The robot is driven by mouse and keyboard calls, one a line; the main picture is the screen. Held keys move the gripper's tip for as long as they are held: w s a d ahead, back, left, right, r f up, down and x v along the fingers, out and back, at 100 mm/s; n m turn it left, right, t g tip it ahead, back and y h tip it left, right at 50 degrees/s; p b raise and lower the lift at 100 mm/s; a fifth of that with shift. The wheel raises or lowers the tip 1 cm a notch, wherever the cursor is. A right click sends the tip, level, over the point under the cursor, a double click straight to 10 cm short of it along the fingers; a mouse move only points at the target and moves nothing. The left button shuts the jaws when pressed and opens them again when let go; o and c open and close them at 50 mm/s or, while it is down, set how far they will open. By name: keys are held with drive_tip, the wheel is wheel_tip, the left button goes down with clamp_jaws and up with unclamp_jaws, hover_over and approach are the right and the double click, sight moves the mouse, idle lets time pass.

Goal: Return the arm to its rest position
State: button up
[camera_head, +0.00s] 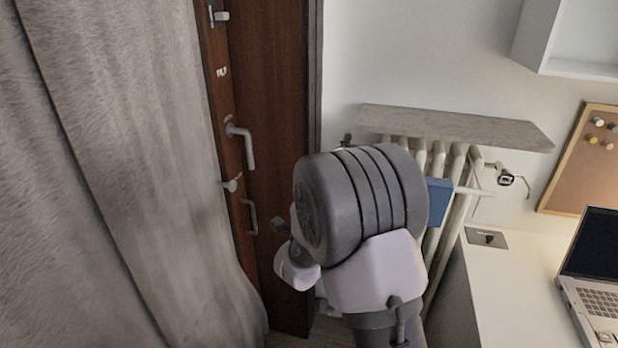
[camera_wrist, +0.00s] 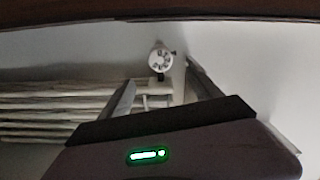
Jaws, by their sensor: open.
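My gripper (camera_wrist: 160,78) shows in the wrist view with its two fingers apart and nothing seen between them. Past the fingers are a radiator (camera_wrist: 50,105) on the left and a round white knob (camera_wrist: 160,60) near the wall. In the head view my arm is folded up in the middle, its large dark joint in front of the radiator (camera_head: 461,165). My gripper's fingers cannot be made out in that view.
A grey curtain (camera_head: 110,170) hangs at left beside a brown door (camera_head: 270,90) with a metal handle (camera_head: 243,145). A stone ledge (camera_head: 450,125) tops the radiator. At right a white desk (camera_head: 510,290) holds an open laptop (camera_head: 597,270), below a corkboard (camera_head: 585,165).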

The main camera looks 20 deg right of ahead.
drive_tip(key=s+a+r+n+g+y, duration=0.3)
drive_tip(key=s+a+r+n+y, duration=0.4)
drive_tip(key=s+a+n+y, duration=0.3)
drive_tip(key=s+a+f+n+g, duration=0.1)
drive_tip(key=s+a+n+g, duration=0.1)
drive_tip(key=s, duration=0.7)
drive_tip(key=s+a+f+n+g+y, duration=0.1)
drive_tip(key=s+a+n+g, duration=0.1)
drive_tip(key=s, duration=0.7)
drive_tip(key=s+a+f+n+g+y, duration=0.1)
drive_tip(key=s+n, duration=0.3)
drive_tip(key=s, duration=0.5)
drive_tip(key=shift+a+f+g, duration=0.45)
drive_tip(key=shift+a+g, duration=0.15)
drive_tip(key=shift+a, duration=0.25)
